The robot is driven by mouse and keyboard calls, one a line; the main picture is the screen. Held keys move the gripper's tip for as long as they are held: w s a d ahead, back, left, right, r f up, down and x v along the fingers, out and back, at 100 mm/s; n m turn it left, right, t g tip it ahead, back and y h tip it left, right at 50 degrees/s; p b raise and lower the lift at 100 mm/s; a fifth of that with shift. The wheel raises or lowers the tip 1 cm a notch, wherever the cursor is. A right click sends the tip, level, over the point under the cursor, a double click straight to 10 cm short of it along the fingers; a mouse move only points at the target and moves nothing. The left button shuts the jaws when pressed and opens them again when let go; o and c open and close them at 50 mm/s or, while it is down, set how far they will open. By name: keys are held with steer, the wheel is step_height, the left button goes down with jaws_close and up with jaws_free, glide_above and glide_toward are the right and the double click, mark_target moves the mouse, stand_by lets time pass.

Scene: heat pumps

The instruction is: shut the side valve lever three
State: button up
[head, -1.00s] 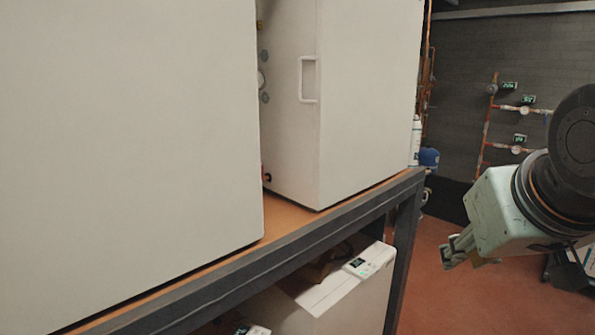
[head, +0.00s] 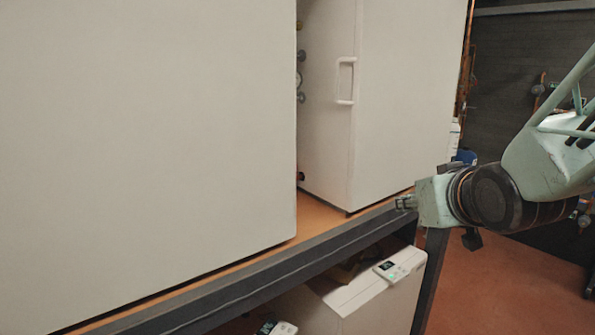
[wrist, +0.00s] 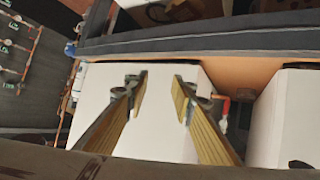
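My gripper (head: 405,202) is at the right in the head view, in front of the shelf's edge and near the lower corner of the far white cabinet (head: 410,100). In the wrist view, my gripper (wrist: 160,86) has its two fingers well apart with nothing between them, so it is open. A small copper pipe with a red-orange fitting (wrist: 243,95) sits in the gap between the two cabinets, right of the fingers. A small dark and red fitting (head: 300,176) shows low in that gap in the head view. I cannot tell which part is side valve lever three.
A large white cabinet (head: 150,130) fills the left. The orange shelf (head: 322,217) has a dark metal edge beam (head: 330,248). The far cabinet carries a white handle (head: 345,80). A white unit with a controller (head: 398,265) stands below. The floor at right is clear.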

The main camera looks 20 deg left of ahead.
steer(key=w+a+n+y+p, duration=0.1)
steer(key=a+y, duration=0.3)
steer(key=a, duration=0.8)
steer(key=w+a+f+n+y, duration=0.1)
steer(key=w+a+y, duration=0.3)
steer(key=a, duration=0.8)
steer(key=shift+f+n+t+y+p, duration=0.2)
steer(key=shift+n+t+y+p, duration=0.25)
steer(key=shift+n, duration=0.45)
steer(key=shift+w+a, duration=0.1)
steer(key=shift+w, duration=0.05)
steer(key=p+x, duration=0.1)
steer(key=x, duration=1.2)
steer(key=shift+a, duration=0.15)
steer(key=shift+w+f, duration=0.1)
steer(key=shift+w, duration=0.05)
jaws_close()
